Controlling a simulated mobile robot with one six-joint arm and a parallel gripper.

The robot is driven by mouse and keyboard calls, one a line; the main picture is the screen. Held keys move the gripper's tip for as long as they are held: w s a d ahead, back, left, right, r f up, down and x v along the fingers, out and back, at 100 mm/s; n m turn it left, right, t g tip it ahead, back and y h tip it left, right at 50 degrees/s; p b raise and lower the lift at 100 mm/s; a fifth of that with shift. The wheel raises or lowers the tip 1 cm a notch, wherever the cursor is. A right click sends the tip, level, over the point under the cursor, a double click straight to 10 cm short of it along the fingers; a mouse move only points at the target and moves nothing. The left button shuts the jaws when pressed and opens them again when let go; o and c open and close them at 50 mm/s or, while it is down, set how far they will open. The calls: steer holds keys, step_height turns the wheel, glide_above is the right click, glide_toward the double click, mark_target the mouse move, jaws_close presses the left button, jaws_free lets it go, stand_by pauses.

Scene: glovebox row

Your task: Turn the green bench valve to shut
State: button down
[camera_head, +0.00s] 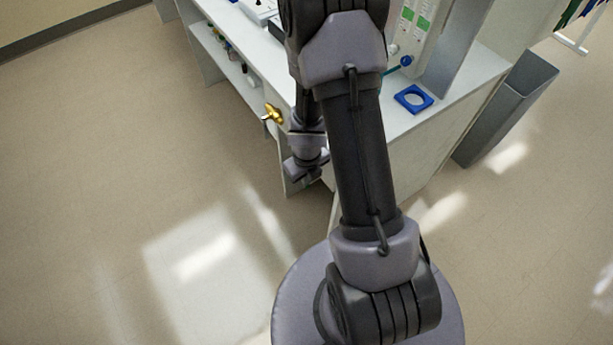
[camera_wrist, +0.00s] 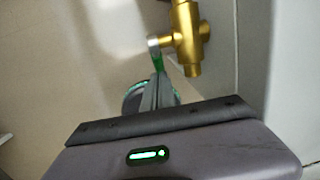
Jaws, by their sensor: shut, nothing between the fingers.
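The brass bench valve (camera_head: 272,113) sticks out from the front side of the white bench, left of my arm in the head view. In the wrist view its brass body (camera_wrist: 187,38) is close, at the top right of centre. A silver stem and a short green handle (camera_wrist: 157,60) are on its left side. My gripper (camera_wrist: 158,78) is shut and empty, with its fingertips right at the lower end of the green handle. I cannot tell whether they touch it. The fingers hide part of the handle.
The white bench (camera_head: 430,140) stands close behind and right of the valve, its pale panel (camera_wrist: 255,50) beside it. A blue square holder (camera_head: 413,98) lies on the bench top. A grey bin (camera_head: 505,108) stands at the right. The floor at left is clear.

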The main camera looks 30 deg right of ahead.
steer(key=shift+w+f, duration=0.1)
steer(key=shift+f, duration=0.3)
steer(key=shift+w+f+b, duration=0.15)
steer(key=shift+f+b, duration=0.25)
steer(key=shift+f, duration=0.05)
steer(key=shift+w+f, duration=0.4)
steer(key=shift+f, duration=0.05)
steer(key=shift+w+f, duration=0.1)
stand_by(0.3)
stand_by(1.3)
